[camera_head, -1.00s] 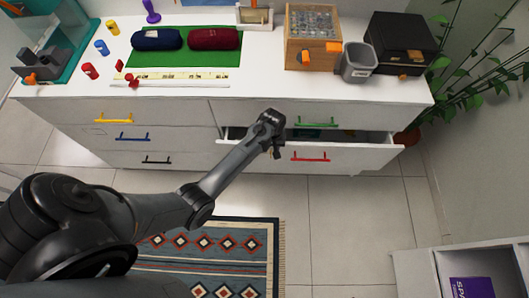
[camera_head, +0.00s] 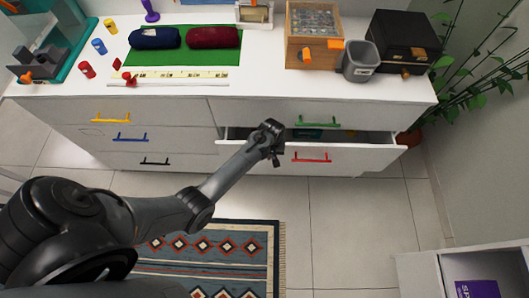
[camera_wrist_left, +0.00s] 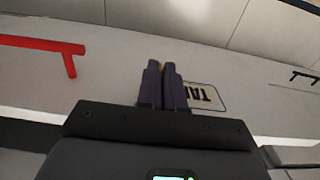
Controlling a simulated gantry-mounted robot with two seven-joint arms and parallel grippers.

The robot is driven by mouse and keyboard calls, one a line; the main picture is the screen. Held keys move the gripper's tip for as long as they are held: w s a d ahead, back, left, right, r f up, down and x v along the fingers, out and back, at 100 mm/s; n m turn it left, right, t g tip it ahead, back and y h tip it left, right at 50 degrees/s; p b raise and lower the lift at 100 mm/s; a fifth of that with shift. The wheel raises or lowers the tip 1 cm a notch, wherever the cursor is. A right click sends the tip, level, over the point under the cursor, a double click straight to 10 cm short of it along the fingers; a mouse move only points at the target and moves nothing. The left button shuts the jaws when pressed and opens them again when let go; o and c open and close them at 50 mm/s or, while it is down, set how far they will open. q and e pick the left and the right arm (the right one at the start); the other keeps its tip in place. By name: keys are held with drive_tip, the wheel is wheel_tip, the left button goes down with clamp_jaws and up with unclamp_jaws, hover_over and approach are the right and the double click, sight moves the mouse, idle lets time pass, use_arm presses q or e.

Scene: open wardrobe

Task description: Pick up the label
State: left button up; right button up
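The label (camera_wrist_left: 207,97) is a white card with a dark border and dark letters, upside down in the left wrist view. It sits against the pale drawer front, just right of my left gripper's fingers, which cover its left part. My left gripper (camera_wrist_left: 161,68) has its two dark fingers close together, with only a thin gap and a small yellowish spot between the tips. I cannot tell whether the label's edge is between them. In the head view, my left gripper (camera_head: 276,158) is at the left end of the open drawer's front (camera_head: 345,157). My right gripper is not in view.
The open drawer has a red handle (camera_head: 312,158); a green handle (camera_head: 317,121) is above it. The white dresser top (camera_head: 265,80) holds a wooden box (camera_head: 313,50), a grey bin (camera_head: 360,61) and a black box (camera_head: 402,40). A patterned rug (camera_head: 210,255) lies on the floor.

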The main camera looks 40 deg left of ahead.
use_arm(q)
drive_tip(key=shift+r, duration=0.15)
clamp_jaws()
wheel_tip(320, 180, up, 7)
drive_tip(key=p, duration=0.4)
drive_tip(key=s+d+p, duration=0.3)
drive_tip(key=s+d, duration=1)
drive_tip(key=s, duration=0.1)
drive_tip(key=shift+s+d+p, duration=0.25)
drive_tip(key=shift+d+p, duration=0.1)
drive_tip(key=shift+p, duration=0.05)
